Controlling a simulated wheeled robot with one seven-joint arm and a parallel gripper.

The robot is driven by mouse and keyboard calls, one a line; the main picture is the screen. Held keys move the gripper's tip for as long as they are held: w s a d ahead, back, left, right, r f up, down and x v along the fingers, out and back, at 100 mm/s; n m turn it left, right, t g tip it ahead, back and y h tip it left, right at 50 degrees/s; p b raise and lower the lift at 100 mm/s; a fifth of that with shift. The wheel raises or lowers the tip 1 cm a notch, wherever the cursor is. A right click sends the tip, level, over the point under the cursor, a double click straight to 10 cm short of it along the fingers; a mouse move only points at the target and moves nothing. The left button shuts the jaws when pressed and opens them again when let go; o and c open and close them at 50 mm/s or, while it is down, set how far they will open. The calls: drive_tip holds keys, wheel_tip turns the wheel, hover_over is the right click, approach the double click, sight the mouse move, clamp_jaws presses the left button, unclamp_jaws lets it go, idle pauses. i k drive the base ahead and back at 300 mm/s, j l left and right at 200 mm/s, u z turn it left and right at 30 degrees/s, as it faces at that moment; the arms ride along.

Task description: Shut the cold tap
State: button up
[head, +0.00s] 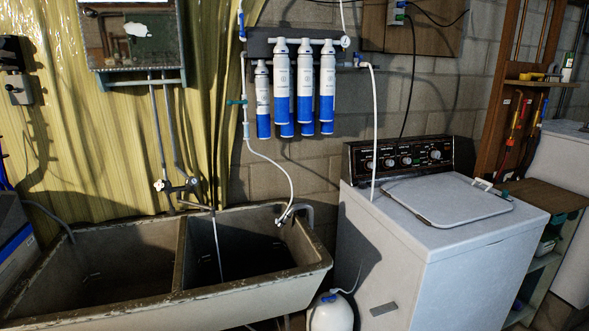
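A wall tap set (177,188) is above the double concrete sink (240,295), at the ends of two grey pipes. It has a handle at its left end (159,185) and another at its right end (193,181). I cannot tell from markings which is the cold one. A spout (195,206) reaches right and forward over the sink divider. A thin pale line (218,250), which looks like running water, drops from the spout into the right basin. My gripper is not in view.
Blue and white filter cylinders (304,85) hang on the wall, with white hoses running down. A washing machine (430,230) stands right of the sink. A white tank (331,312) is on the floor between them. A mirror-like panel (131,35) hangs above the tap.

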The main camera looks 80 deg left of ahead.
sight(193, 182)
drive_tip(key=j+u, duration=0.1)
drive_tip(key=u, duration=0.35)
drive_tip(key=j+u, duration=0.1)
drive_tip(key=u, duration=0.3)
drive_tip(key=j+u, duration=0.1)
drive_tip(key=u, duration=0.35)
drive_tip(key=j+u, duration=0.1)
drive_tip(key=u, duration=0.35)
drive_tip(key=i+u, duration=0.1)
drive_tip(key=u, duration=0.3)
drive_tip(key=i+j+u, duration=0.2)
drive_tip(key=u, duration=0.25)
drive_tip(key=i+j+u, duration=0.15)
drive_tip(key=u, duration=0.35)
drive_tip(key=i+u, duration=0.55)
drive_tip(key=i, duration=0.3)
drive_tip(key=i+l+u, duration=0.1)
drive_tip(key=i, duration=0.3)
drive_tip(key=l, duration=0.1)
